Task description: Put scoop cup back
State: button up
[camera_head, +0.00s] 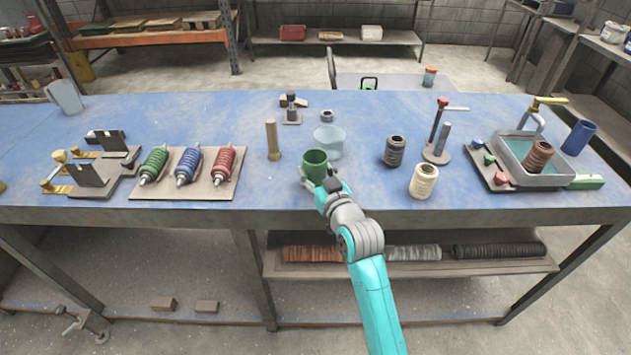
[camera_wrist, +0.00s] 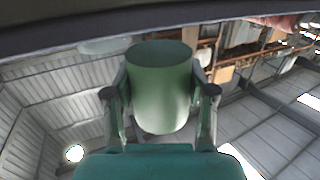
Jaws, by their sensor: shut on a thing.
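The green scoop cup (camera_head: 315,165) is at the front middle of the blue workbench, in front of a translucent pale-blue bowl (camera_head: 328,142). My gripper (camera_head: 320,181) is shut on the cup from the front side. In the wrist view the green cup (camera_wrist: 160,88) sits between my two fingers (camera_wrist: 160,95), one on each side of its wall. I cannot tell whether the cup touches the bench or is held just above it.
A wooden-handled brush (camera_head: 272,140) stands to the left of the cup. A dark spool (camera_head: 394,151) and a cream spool (camera_head: 423,181) stand to the right. A board with three coloured coils (camera_head: 226,187) lies farther left. The bench front between board and cream spool is mostly clear.

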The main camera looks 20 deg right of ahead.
aim_at(316, 182)
jog(key=shift+f, duration=1.7)
jog(key=o, duration=1.3)
jog(key=shift+f, duration=0.1)
jog(key=shift+c, duration=0.2)
jog(key=s, duration=1.2)
jog(key=shift+d+r, duration=0.45)
